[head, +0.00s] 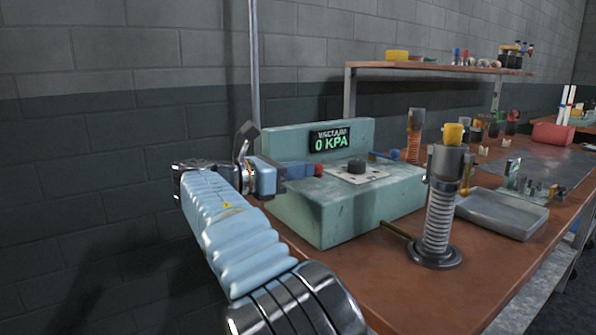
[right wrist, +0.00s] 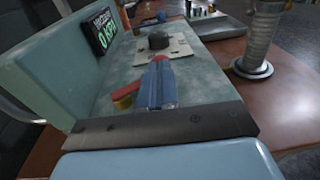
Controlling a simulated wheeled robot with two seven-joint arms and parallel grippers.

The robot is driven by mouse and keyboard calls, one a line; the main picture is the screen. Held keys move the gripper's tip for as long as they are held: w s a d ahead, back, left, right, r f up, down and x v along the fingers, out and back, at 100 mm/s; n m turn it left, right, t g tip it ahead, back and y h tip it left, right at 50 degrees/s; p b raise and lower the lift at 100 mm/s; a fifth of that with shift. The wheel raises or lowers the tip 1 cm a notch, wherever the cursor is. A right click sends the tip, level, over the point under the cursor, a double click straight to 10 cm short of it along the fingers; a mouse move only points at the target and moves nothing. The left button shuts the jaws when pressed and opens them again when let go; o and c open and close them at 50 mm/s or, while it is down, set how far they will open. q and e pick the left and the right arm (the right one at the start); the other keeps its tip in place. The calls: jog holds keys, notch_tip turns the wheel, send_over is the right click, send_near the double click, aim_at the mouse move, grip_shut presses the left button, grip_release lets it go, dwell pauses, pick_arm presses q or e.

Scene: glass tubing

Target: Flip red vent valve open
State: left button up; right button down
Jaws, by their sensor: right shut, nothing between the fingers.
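The right wrist view also shows the closed fingers (right wrist: 158,70) over the station top. I cannot tell whether they touch the lever. The station's display (head: 331,140) reads 0 KPA. My left gripper is out of view.
A blue-knobbed valve (head: 394,154) and a dark round cap (head: 357,166) are on the station. A ribbed metal stand (head: 438,215) with a yellow top stands to its right, before a grey tray (head: 502,213). A shelf (head: 430,66) is behind.

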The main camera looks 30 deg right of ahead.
jog(key=n+t, duration=0.1)
jog(key=t, duration=0.1)
jog(key=d+n+t+b, duration=0.1)
jog(key=shift+s+d+f+n+t+y, duration=0.2)
jog(key=shift+n+t+y, duration=0.1)
jog(key=shift+t, duration=0.1)
jog(key=shift+w+d+r+n+t+y+b, duration=0.1)
jog(key=shift+d+n+t+y+b, duration=0.2)
jog(key=shift+n+t, duration=0.45)
jog(key=shift+w+d+r+n+t+y+b, duration=0.2)
jog(key=shift+n+t+y, duration=0.25)
jog(key=shift+t, duration=0.6)
jog(key=shift+s, duration=0.1)
